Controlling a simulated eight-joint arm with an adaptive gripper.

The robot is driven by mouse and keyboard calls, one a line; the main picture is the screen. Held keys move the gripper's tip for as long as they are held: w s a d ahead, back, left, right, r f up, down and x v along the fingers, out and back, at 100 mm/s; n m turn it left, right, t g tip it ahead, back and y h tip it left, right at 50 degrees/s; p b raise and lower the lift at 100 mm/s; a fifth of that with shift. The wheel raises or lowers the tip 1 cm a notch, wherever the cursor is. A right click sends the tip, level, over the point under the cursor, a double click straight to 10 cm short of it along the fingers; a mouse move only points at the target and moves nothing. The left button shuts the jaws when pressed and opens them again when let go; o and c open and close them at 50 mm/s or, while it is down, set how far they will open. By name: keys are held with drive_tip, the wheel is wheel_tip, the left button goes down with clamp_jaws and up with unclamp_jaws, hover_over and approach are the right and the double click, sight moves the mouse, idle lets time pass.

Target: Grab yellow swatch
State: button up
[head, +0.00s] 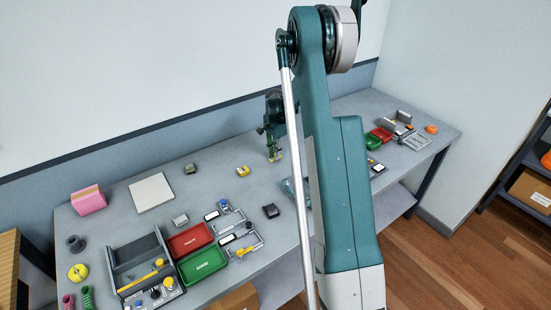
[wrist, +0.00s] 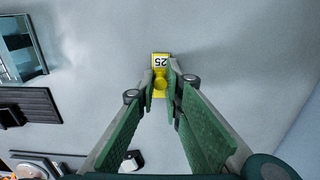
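A dark block (head: 270,211) is nearer the front. Red (head: 190,240) and green (head: 202,264) trays stand front left. My arm hides part of the table's middle.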

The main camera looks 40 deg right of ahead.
clamp_jaws()
wheel_tip(320, 180, up, 10)
drive_tip(key=shift+p, duration=0.3)
idle(0.3)
